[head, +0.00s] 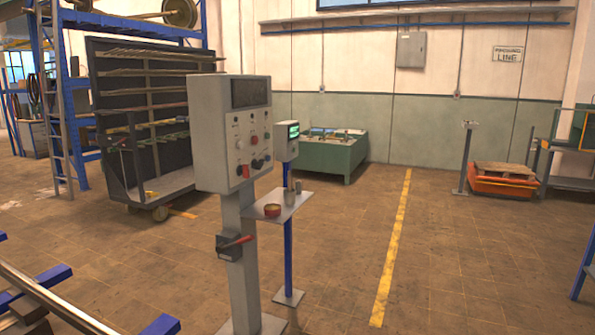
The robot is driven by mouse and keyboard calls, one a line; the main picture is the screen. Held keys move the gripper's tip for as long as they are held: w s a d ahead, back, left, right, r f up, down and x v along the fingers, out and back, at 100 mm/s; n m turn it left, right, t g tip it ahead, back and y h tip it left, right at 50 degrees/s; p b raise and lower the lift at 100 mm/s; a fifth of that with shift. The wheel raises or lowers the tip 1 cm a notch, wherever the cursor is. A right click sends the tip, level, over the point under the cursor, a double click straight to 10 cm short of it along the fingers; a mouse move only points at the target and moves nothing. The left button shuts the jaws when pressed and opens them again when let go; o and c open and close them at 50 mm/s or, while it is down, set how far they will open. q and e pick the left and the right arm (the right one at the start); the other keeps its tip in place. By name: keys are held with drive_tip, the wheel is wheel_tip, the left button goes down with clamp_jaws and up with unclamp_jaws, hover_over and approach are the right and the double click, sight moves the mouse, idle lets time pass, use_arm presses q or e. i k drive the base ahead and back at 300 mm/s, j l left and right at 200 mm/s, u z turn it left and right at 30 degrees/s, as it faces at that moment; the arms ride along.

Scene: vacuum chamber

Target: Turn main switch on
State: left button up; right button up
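A grey control cabinet (221,130) stands on a grey post in the middle of the head view. Its front face carries a dark display (249,92), several small knobs and buttons, and a red switch (245,171) near its lower left. A dark box with a red lever handle (238,242) is mounted lower on the post; the lever points to the right and slightly up. I cannot tell which of these is the main switch or its state. Neither of my grippers is in view.
Metal rails with blue brackets (45,285) fill the lower left. A dark wheeled rack (137,125) stands behind left. Open floor (460,270) lies to the right.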

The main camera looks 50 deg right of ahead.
sight(244, 170)
drive_tip(key=z, duration=1.35)
drive_tip(key=i+l, duration=0.25)
drive_tip(key=i+z, duration=0.05)
